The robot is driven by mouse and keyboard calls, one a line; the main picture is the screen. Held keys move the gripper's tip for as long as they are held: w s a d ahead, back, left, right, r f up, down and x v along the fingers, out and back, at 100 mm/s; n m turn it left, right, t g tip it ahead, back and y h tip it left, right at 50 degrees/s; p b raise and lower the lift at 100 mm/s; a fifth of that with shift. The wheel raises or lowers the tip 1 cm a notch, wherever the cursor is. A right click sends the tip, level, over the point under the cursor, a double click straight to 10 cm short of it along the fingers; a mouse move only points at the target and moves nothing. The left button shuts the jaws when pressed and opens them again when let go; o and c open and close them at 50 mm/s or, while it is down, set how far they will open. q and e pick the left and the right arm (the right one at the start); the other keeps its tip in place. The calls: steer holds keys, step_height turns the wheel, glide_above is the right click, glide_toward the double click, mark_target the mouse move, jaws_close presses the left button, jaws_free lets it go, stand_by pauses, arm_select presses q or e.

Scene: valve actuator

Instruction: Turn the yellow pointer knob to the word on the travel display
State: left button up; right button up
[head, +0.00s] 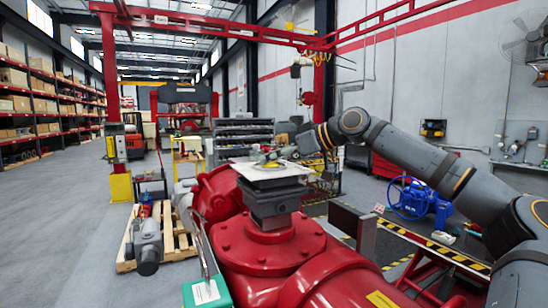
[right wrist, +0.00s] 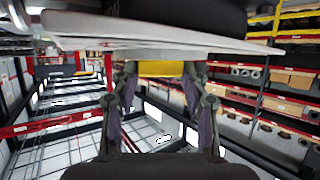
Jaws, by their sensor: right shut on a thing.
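The white plate (head: 270,170) sits on a dark block (head: 272,200) on top of the red valve body (head: 265,240). My right gripper (head: 274,155) reaches in from the right, just over the plate. In the right wrist view the gripper (right wrist: 162,75) is shut on the yellow pointer knob (right wrist: 160,69), which lies between its two fingertips against the plate (right wrist: 170,33). The knob's pointing direction and the dial markings cannot be made out. A dark panel (head: 353,224) stands right of the valve; I cannot tell whether it is the travel display, and no word is readable. My left gripper is not in view.
A pallet (head: 170,240) with a grey motor unit (head: 148,245) is on the floor at left. A blue handwheel valve (head: 415,198) stands on the bench at right. A teal block with a white label (head: 206,291) is at front left. Open floor (head: 70,220) lies far left.

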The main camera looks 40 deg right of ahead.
steer(key=shift+d+n+g+y, duration=0.1)
steer(key=shift+n+g+y, duration=0.4)
steer(key=shift+n+y, duration=0.45)
steer(key=o, duration=1.1)
steer(key=shift+o, duration=0.2)
steer(key=v, duration=1.2)
steer(key=shift+f, duration=0.1)
